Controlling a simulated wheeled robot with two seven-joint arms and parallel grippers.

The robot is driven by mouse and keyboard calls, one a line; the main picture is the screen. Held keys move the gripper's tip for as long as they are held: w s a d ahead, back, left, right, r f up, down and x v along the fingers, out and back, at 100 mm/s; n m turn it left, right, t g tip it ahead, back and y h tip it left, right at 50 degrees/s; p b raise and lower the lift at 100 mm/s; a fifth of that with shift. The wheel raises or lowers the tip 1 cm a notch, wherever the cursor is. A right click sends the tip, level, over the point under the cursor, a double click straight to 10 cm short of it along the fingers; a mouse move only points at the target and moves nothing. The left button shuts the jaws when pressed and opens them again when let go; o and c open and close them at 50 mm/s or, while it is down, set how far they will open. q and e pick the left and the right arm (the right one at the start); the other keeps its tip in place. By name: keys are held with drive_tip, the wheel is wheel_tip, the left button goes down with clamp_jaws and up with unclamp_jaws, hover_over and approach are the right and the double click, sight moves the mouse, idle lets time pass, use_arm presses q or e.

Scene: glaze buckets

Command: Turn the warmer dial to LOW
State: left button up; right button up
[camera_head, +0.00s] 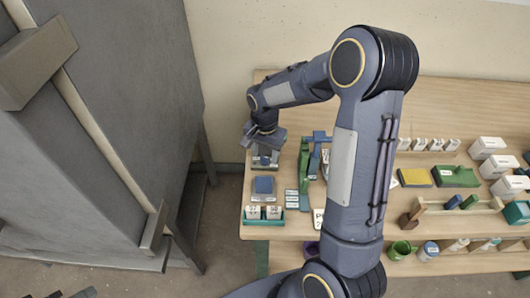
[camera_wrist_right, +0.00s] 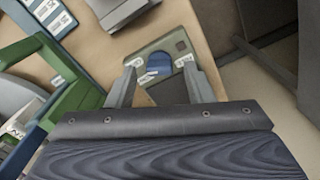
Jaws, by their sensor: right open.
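The warmer (camera_wrist_right: 170,43) is a small grey-green box at the far left end of the table, seen from above in the right wrist view. Its round blue dial (camera_wrist_right: 158,64) faces up, with small pale labels around it too small to read. My right gripper (camera_wrist_right: 159,80) is open, with one finger on each side of the dial; I cannot tell if they touch it. In the head view, my right gripper (camera_head: 265,148) hangs over the warmer (camera_head: 264,162) and partly hides it. My left gripper is not in view.
A green frame (camera_head: 304,160) stands right of the warmer. A grey block with a blue top (camera_head: 263,187) and a green tray (camera_head: 275,220) of white tags are in front. Several coloured items fill the table's right side. A large grey cabinet (camera_head: 100,100) stands left.

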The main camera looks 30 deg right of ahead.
drive_tip(key=shift+f, duration=0.2)
drive_tip(key=shift+c, duration=0.5)
drive_tip(key=c, duration=0.9)
drive_tip(key=shift+n, duration=0.3)
drive_tip(key=n, duration=0.4)
drive_tip(key=shift+b, duration=0.4)
drive_tip(key=shift+w+a+n, duration=0.1)
drive_tip(key=shift+n, duration=2.4)
